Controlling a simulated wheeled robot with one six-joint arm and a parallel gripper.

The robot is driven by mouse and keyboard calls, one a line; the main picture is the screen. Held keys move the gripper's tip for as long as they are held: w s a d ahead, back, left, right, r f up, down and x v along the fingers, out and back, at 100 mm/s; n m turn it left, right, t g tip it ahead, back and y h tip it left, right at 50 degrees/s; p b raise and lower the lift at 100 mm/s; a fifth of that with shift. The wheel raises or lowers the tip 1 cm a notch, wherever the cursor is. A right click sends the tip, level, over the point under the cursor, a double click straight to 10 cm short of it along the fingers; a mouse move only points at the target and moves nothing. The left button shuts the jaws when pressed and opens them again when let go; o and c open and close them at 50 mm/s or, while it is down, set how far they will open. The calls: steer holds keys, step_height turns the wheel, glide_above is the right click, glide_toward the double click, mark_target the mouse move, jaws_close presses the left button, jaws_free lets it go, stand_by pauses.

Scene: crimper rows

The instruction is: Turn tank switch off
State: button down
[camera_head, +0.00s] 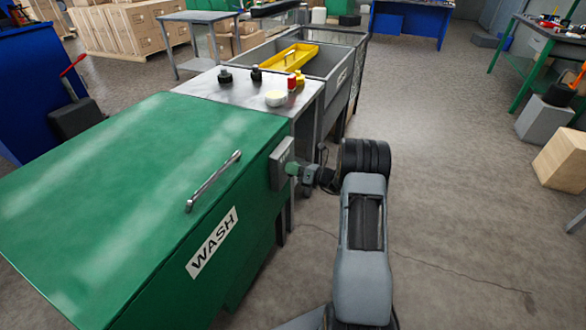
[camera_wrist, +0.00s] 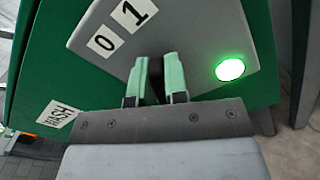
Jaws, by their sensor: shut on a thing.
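The green wash tank (camera_head: 130,170), labelled WASH, has a grey switch panel (camera_head: 281,163) on its right side. In the wrist view the panel (camera_wrist: 195,30) carries a 0 label (camera_wrist: 102,42), a 1 label (camera_wrist: 134,14) and a brightly lit green lamp (camera_wrist: 230,70). My gripper (camera_head: 294,168) is at the panel. In the wrist view its two pale green fingers (camera_wrist: 157,72) are shut on the tank switch below the labels. The fingers hide most of the switch, so I cannot tell which label it points to.
A grey sink unit (camera_head: 340,88) with a yellow tray (camera_head: 289,58) stands behind the tank. Small bottles and a white bowl (camera_head: 276,98) sit on its near top. A green-framed bench (camera_head: 545,38) and a crate (camera_head: 562,160) are at right. The floor between is clear.

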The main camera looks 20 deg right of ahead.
steer(key=shift+n, duration=0.3)
steer(key=n+b, duration=0.2)
steer(key=shift+f+n, duration=0.15)
steer(key=shift+n, duration=0.25)
steer(key=n+b, duration=0.1)
steer(key=n, duration=0.1)
steer(key=n+b, duration=0.1)
steer(key=b, duration=0.1)
steer(key=shift+s+a+n, duration=0.15)
steer(key=shift+n, duration=0.25)
steer(key=n+b, duration=0.4)
steer(key=shift+s+a+n, duration=0.1)
steer(key=shift+n, duration=0.2)
steer(key=c, duration=1.1)
jaws_free()
steer(key=shift+c, duration=0.2)
